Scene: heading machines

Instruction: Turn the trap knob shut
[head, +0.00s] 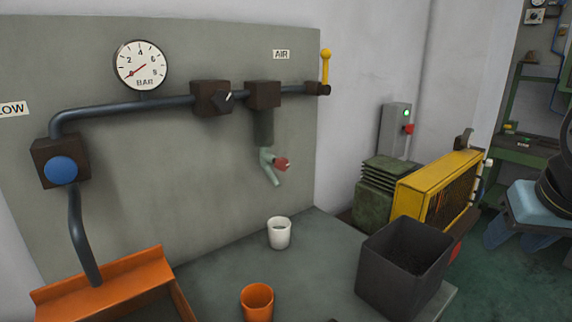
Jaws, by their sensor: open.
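The trap hangs below a brown block on the dark air pipe, as a dark grey-green bowl (264,128) in front of the grey panel. A pale green drain spout (270,170) angles down from the bowl. A small red knob (282,164) sits on the right side of the spout. From this view I cannot tell whether the knob is open or shut. A white cup (279,233) stands upright on the bench below the spout, apart from it. My gripper is not in view.
A gauge (141,65), a blue knob (61,170) and a yellow lever (325,67), pointing up, are on the pipework. An orange cup (257,301), orange tray (104,286) and dark bin (381,267) stand on the bench. The space before the spout looks clear.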

